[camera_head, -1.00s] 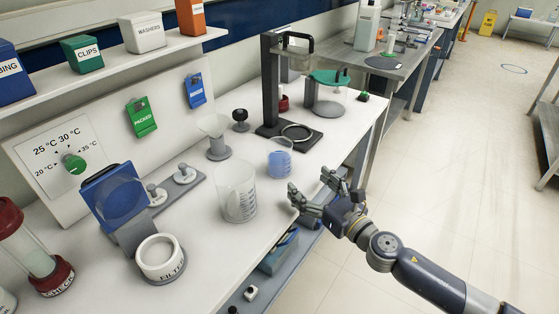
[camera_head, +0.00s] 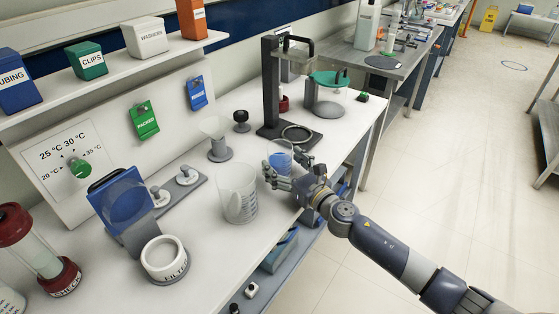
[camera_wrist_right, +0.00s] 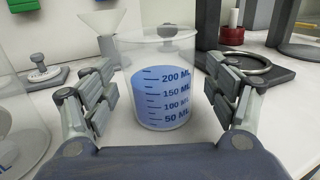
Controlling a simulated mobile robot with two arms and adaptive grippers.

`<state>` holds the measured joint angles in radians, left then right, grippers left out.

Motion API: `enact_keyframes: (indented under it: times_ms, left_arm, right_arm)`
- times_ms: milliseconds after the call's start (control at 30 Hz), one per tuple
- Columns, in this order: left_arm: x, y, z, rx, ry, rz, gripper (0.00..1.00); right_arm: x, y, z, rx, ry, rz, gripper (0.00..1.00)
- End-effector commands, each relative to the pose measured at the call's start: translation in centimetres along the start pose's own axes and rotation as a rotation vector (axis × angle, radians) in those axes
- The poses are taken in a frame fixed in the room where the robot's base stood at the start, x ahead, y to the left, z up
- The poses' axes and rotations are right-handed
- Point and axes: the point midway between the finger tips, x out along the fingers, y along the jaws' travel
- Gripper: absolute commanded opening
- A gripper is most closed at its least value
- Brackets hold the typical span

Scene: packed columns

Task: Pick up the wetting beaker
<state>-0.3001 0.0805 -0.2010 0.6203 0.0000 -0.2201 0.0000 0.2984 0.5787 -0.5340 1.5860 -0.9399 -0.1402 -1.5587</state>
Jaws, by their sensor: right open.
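The wetting beaker, taken to be the small clear beaker with blue liquid (camera_head: 281,157), stands upright on the white bench. In the right wrist view the beaker (camera_wrist_right: 160,85) sits centred between the fingers, with marks from 50 to 200 ML. My right gripper (camera_head: 285,170) is open, one finger on each side of the beaker, with gaps visible between fingers and glass in the wrist view (camera_wrist_right: 165,105). In the head view its fingers hide the beaker's lower part. My left gripper is not in view.
A larger empty beaker (camera_head: 237,195) stands close to the left of the gripper. A funnel on a stand (camera_head: 217,140) and a black stand with a ring (camera_head: 272,95) are behind. The FILTER cup (camera_head: 165,260) is at the front left. The bench's front edge lies under my right arm.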

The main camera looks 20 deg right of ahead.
Motion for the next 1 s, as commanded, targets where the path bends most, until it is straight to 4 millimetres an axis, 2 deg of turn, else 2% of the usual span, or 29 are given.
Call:
enact_keyframes:
  times_ms: [200, 400, 433, 767, 1000]
  left_arm:
    - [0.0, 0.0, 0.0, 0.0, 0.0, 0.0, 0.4]
    - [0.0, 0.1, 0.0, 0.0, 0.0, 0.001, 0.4]
    - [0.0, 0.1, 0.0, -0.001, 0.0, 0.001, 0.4]
    - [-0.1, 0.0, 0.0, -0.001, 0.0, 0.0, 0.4]
    - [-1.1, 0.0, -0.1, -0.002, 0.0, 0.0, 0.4]
  right_arm:
    - [0.0, 0.0, -0.1, 0.0, 0.001, 0.0, 0.77]
    - [0.0, 0.0, -0.1, 0.0, 0.001, 0.0, 0.32]
    - [0.0, 0.0, -0.1, 0.0, 0.001, 0.0, 0.28]
    - [0.0, -0.1, 0.1, -0.001, 0.0, 0.0, 0.28]
    - [0.0, -0.1, 2.2, -0.005, -0.002, 0.0, 0.28]
